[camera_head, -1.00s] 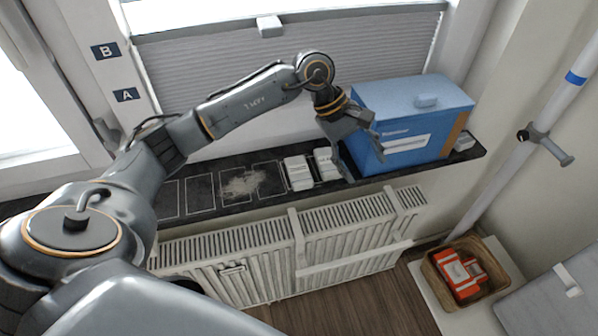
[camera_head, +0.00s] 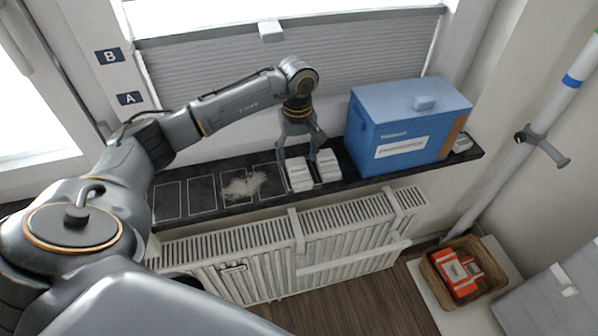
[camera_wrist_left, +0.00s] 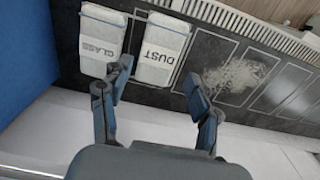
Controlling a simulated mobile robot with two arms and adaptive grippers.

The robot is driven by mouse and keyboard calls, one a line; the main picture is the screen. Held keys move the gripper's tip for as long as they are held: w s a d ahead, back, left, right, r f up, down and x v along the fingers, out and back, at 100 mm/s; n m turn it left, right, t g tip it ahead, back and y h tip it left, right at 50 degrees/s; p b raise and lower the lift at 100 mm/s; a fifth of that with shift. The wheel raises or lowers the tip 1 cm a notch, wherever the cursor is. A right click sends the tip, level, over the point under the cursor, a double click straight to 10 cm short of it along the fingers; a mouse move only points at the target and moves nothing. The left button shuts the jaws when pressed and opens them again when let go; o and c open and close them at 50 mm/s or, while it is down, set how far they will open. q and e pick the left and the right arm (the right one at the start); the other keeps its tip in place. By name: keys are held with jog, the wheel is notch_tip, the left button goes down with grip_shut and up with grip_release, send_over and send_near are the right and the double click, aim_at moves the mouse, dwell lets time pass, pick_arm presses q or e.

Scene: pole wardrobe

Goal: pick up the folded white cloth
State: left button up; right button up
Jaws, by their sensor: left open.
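Two folded white cloths lie side by side on the dark sill. The one marked DUST (camera_wrist_left: 160,48) is the left one (camera_head: 300,175) in the head view. The one marked GLASS (camera_wrist_left: 101,42) is the right one (camera_head: 328,167), nearer the blue box. My left gripper (camera_head: 299,156) points down just behind the DUST cloth, open and empty. In the left wrist view its fingers (camera_wrist_left: 157,76) are spread, with the DUST cloth ahead between them; the left fingertip is by the gap between the cloths. Whether a finger touches cloth I cannot tell. My right gripper is not in view.
A blue box (camera_head: 398,125) stands on the sill right of the cloths. Outlined empty spaces and a pale dusty patch (camera_head: 244,185) lie to the left. A radiator (camera_head: 270,260) is below. A basket (camera_head: 433,272) with an orange item sits lower right.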

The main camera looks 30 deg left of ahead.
aim_at(299, 171)
pick_arm(q)
jog(key=f, duration=0.1)
jog(key=f+p, duration=0.1)
jog(key=f, duration=0.1)
jog(key=shift+s+d+f+p, duration=0.15)
jog(key=shift+d+f+p, duration=0.1)
jog(key=shift+f+p, duration=0.1)
jog(key=shift+f, duration=0.65)
jog(key=c, duration=0.8)
jog(key=shift+c, duration=0.2)
jog(key=shift+r, duration=0.15)
